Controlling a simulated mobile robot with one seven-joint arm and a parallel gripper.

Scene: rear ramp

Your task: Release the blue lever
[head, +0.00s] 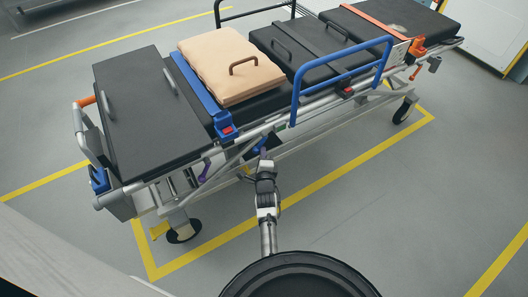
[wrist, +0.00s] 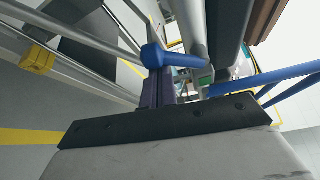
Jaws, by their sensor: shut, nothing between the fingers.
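A blue bar with a rounded end (wrist: 172,58), which looks like the blue lever, sits just beyond my fingertips in the wrist view. In the head view, a blue part (head: 240,152) shows under the stretcher's near side frame, close to my gripper (head: 263,153); I cannot tell for sure that it is the same part. My gripper (wrist: 158,84) is shut and empty, its fingers together. The fingertips reach up to the blue bar; I cannot tell whether they touch it. My arm partly hides the frame behind it.
The stretcher (head: 150,110) carries black pads and a beige cushion (head: 225,62). A raised blue side rail (head: 342,75) stands right of my gripper. Wheels (head: 184,232) stand near yellow floor lines. The grey floor (head: 370,210) at front right is clear. A yellow block (wrist: 38,60) is on a rail.

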